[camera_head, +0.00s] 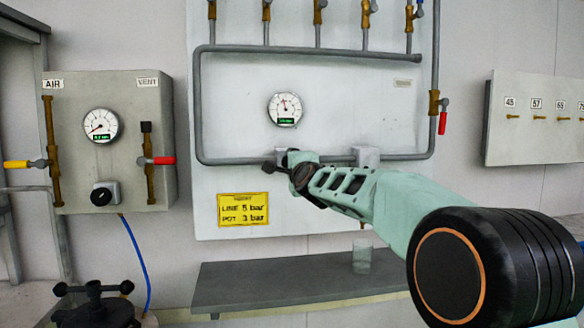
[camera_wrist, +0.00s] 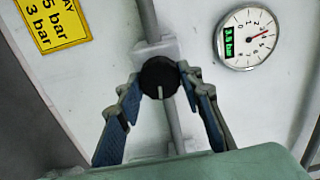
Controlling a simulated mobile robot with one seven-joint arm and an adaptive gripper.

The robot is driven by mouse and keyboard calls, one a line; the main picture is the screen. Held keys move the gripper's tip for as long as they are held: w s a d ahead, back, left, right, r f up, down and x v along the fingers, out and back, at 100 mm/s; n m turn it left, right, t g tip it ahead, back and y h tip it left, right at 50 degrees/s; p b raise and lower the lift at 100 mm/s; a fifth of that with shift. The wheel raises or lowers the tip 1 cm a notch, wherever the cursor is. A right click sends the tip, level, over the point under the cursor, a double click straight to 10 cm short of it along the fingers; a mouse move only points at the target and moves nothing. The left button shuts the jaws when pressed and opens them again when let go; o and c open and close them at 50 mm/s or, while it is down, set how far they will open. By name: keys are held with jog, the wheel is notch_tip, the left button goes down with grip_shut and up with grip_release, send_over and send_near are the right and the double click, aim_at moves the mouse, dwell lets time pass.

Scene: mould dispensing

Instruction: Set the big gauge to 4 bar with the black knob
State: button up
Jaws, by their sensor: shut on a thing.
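The big gauge (camera_head: 285,109) is a white dial on the white panel, above the grey pipe. My gripper (camera_wrist: 160,80) is shut on the knob, one finger on each side. In the head view my gripper (camera_head: 280,167) is at the pipe below the gauge and mostly hides the knob.
A yellow sign (camera_head: 243,209) reads line 5 bar, pot 3 bar. A left panel (camera_head: 75,85) carries a smaller gauge (camera_head: 101,125) and another black knob (camera_head: 104,194). A red-handled valve (camera_head: 442,122) is at right. A shelf (camera_head: 230,287) with a clear cup (camera_head: 362,256) is below.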

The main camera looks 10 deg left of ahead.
dwell(0.4)
jog(key=o, duration=1.1)
jog(key=shift+s, duration=0.15)
jog(key=v, duration=1.1)
jog(key=shift+s+d, duration=0.15)
jog(key=shift+s, duration=0.2)
jog(key=shift+r, duration=0.15)
